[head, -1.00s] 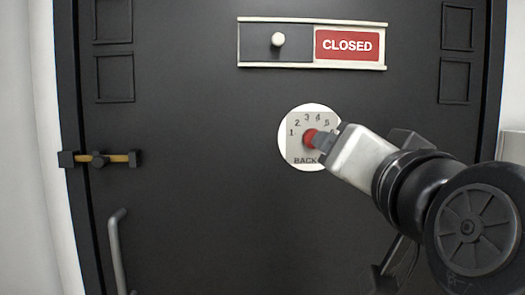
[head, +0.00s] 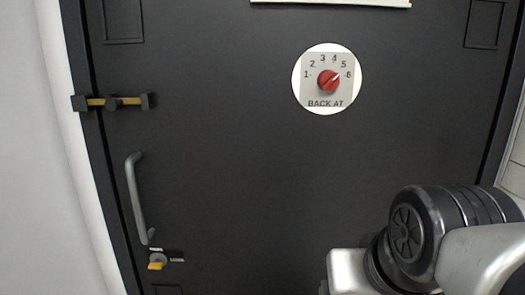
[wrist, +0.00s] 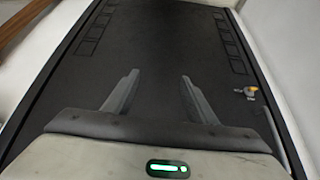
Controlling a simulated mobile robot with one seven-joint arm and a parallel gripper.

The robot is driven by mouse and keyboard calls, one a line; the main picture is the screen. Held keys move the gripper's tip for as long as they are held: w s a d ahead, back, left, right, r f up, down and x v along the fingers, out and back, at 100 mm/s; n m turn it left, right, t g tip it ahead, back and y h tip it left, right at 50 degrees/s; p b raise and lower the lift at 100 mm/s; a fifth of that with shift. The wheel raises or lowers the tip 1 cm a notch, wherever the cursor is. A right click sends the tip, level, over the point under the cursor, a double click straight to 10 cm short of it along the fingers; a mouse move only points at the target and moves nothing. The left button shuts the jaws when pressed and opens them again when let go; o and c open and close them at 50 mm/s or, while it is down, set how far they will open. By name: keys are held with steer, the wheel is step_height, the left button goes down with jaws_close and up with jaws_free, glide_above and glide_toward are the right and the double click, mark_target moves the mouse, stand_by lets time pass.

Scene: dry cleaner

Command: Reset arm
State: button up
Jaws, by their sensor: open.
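My gripper (wrist: 160,92) shows in the wrist view with its two fingers apart and nothing between them. It faces the dark door and is clear of it as far as I can tell. In the head view my arm is at the lower right, and the fingertips are out of view. The red dial (head: 329,81) on the "BACK AT" plate (head: 312,96) is on the door, with its white pointer mark towards 6. My arm is apart from the dial.
The black door (head: 230,190) has a grey handle (head: 136,198) at the left. A brass bolt (head: 97,102) is above it, and a lock with a yellow knob (head: 156,266) is below. The lock also shows in the wrist view (wrist: 252,90). Pale wall is at the left.

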step_height(320, 180, up, 22)
steer(key=s+p, duration=0.1)
steer(key=p, duration=2.2)
steer(key=shift+d+g, duration=0.15)
steer(key=shift+g, duration=0.25)
steer(key=shift+r, duration=0.1)
